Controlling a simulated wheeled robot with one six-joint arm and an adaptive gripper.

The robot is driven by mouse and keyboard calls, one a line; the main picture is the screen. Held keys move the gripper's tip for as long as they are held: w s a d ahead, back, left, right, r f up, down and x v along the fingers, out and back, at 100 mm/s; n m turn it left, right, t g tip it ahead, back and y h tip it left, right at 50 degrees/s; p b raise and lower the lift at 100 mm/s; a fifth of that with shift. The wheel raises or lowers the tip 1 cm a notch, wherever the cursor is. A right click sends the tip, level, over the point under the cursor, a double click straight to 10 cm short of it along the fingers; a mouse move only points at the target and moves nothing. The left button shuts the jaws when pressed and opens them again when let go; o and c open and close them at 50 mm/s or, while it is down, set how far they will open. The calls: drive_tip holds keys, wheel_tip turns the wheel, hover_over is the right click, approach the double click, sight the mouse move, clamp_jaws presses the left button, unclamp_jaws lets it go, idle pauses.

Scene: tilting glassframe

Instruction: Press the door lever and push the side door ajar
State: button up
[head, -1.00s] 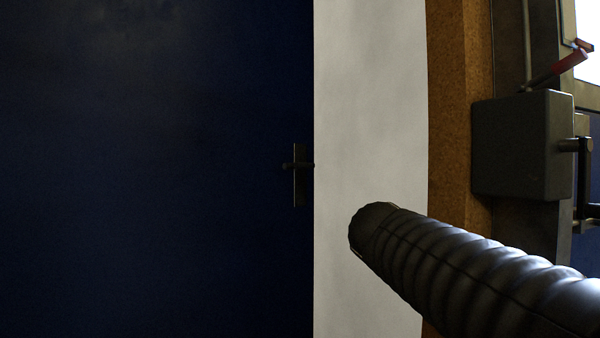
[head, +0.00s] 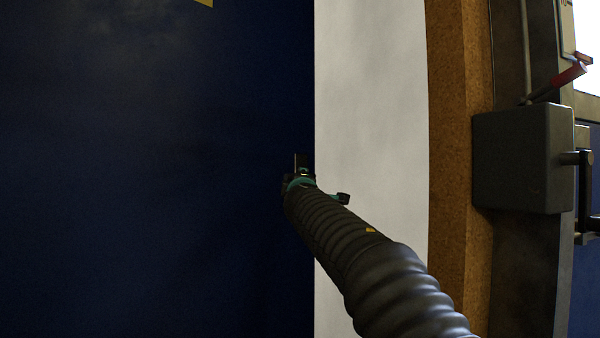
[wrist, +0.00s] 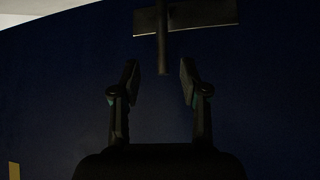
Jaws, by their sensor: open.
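The dark blue side door (head: 150,200) fills the left half of the head view. In the head view my arm reaches to its right edge and hides most of the lever plate; the plate's top (head: 300,160) still shows. In the wrist view my gripper (wrist: 158,75) is open, its two fingers apart, facing the door. The dark lever (wrist: 163,45) extends from its plate (wrist: 210,14) down toward the gap between the fingertips, its end about level with them. I cannot tell whether the fingers touch it.
A white wall strip (head: 370,120) stands right of the door, then a brown cork-like post (head: 460,150). A dark grey box (head: 522,160) and a red-handled lever (head: 570,75) sit on the frame at the right. A small yellow patch (wrist: 14,170) shows at lower left in the wrist view.

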drive_tip(key=w+r+p, duration=0.1)
drive_tip(key=w+p, duration=0.4)
drive_tip(key=w, duration=0.3)
drive_tip(key=shift+w+a, duration=0.2)
drive_tip(key=shift+w, duration=0.1)
drive_tip(key=shift+r, duration=0.1)
clamp_jaws()
